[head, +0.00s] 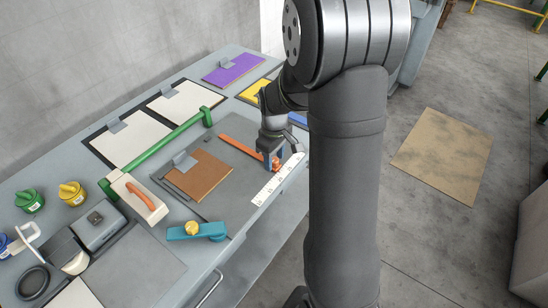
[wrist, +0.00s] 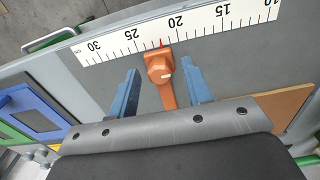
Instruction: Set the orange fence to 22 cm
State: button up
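The orange fence (head: 240,146) is a long narrow bar on the grey bench. Its knob end, by the white ruler (head: 279,180), shows in the wrist view as an orange knob (wrist: 160,68). A small red pointer (wrist: 161,43) beyond the knob touches the ruler (wrist: 120,40). It reads between 20 and 25, near 22; the exact tick is too small to read. My gripper (head: 272,160) is down at the knob end. In the wrist view my gripper (wrist: 162,80) is open, its blue fingers either side of the knob with visible gaps. The fence's far end is hidden there.
A brown board (head: 200,176) lies left of the fence. A green bar (head: 160,150), a wooden block with an orange handle (head: 138,196) and a teal lever with a yellow knob (head: 197,230) are nearby. My arm hides part of the bench's right side.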

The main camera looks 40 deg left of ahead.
notch_tip(320, 180, up, 17)
jog(key=shift+r, duration=0.2)
dwell(0.5)
dwell(0.4)
notch_tip(320, 180, down, 18)
jog(key=shift+r, duration=0.15)
jog(key=shift+s+r, duration=0.1)
jog(key=shift+s, duration=0.25)
